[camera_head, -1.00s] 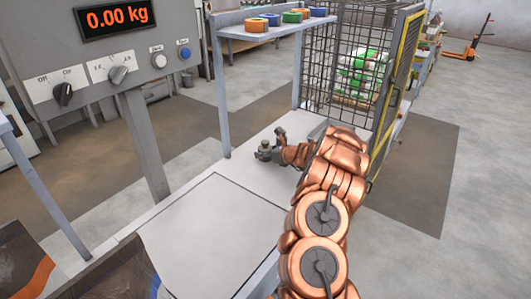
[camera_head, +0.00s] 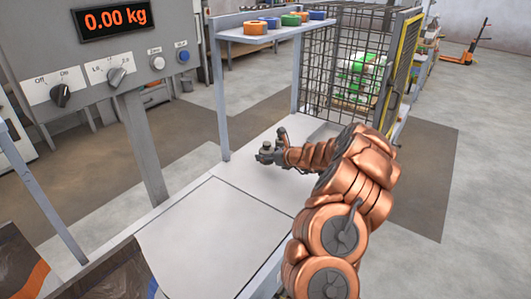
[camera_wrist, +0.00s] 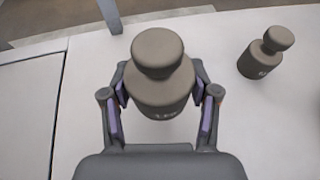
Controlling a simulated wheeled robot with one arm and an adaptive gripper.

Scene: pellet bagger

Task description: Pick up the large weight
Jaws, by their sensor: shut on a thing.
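The large weight (camera_wrist: 160,88) is a dark grey-brown knobbed cylinder with marks on its front. In the wrist view it is upright between the two fingers of my gripper (camera_wrist: 160,80), which is shut on its body. In the head view the weight (camera_head: 266,153) shows small and dark at the end of my arm, over the white bench top; my gripper (camera_head: 279,148) is beside it. I cannot tell whether its base touches the bench. A smaller weight (camera_wrist: 265,55) of the same shape stands apart to the right in the wrist view.
A scale panel (camera_head: 120,60) with a display of 0.00 kg stands at left. A shelf (camera_head: 275,30) with several coloured rolls (camera_head: 257,28) is above the bench (camera_head: 225,222). A wire mesh cage (camera_head: 345,70) stands behind. The bench's near left part is clear.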

